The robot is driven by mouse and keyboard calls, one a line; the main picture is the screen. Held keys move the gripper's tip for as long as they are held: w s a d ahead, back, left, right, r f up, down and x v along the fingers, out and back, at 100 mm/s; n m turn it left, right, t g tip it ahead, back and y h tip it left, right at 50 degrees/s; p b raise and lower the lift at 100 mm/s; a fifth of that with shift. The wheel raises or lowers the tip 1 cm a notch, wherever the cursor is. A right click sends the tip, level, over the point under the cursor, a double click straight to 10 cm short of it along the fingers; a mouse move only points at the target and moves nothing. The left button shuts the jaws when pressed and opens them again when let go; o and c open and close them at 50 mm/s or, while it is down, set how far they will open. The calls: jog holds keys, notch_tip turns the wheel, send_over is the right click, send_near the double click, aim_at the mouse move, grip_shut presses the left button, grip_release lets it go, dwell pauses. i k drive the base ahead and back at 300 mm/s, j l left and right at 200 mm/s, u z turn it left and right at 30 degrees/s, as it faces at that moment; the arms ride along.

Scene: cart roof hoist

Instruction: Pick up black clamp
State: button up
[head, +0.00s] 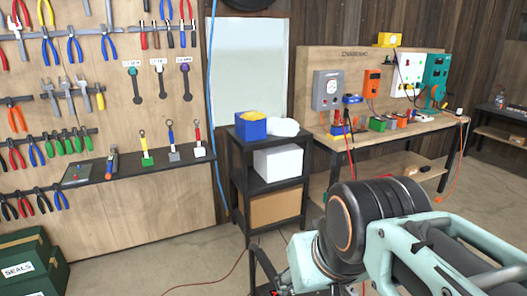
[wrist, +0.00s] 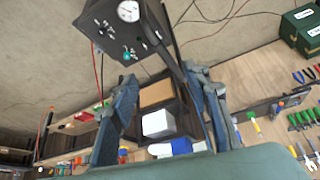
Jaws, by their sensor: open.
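I cannot pick out the black clamp with certainty in either view. Small red and dark handled pieces (head: 340,124) stand at the left end of the workbench (head: 425,133) in the head view, too small to name surely. My gripper (wrist: 162,78) shows in the wrist view with its two fingers wide apart and nothing between them in contact. Beyond the fingers are a dark panel with a round white gauge (wrist: 128,11) and a shelf cart. In the head view my arm fills the lower right, and the fingers cannot be made out.
A black shelf cart (head: 234,150) holds a blue bin (head: 251,128), a white box (head: 278,161) and a brown box (head: 274,207). Pliers hang on a wooden pegboard (head: 105,90) above a narrow dark shelf (head: 130,170). Green cases (head: 30,262) stand lower left. Red cable crosses the open floor.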

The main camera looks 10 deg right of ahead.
aim_at(345, 112)
jog(key=k+l, duration=0.15)
jog(key=l, duration=0.25)
jog(key=k+l, duration=0.1)
jog(key=l, duration=0.35)
jog(key=k+l, duration=0.15)
jog(key=l, duration=0.25)
jog(key=i+l, duration=0.1)
jog(key=l, duration=0.4)
jog(key=l+z, duration=0.1)
jog(key=l, duration=0.4)
jog(key=i+l+z, duration=0.1)
jog(key=l, duration=0.4)
jog(key=i+l, duration=0.5)
jog(key=l, duration=0.25)
jog(key=i+l+z, duration=0.1)
jog(key=i, duration=0.35)
jog(key=i+l+z, duration=0.1)
jog(key=i+l, duration=0.2)
jog(key=i, duration=0.15)
jog(key=i+j, duration=0.2)
jog(key=i, duration=0.25)
jog(key=i+j+z, duration=0.1)
jog(key=i+j, duration=0.15)
jog(key=i, duration=0.2)
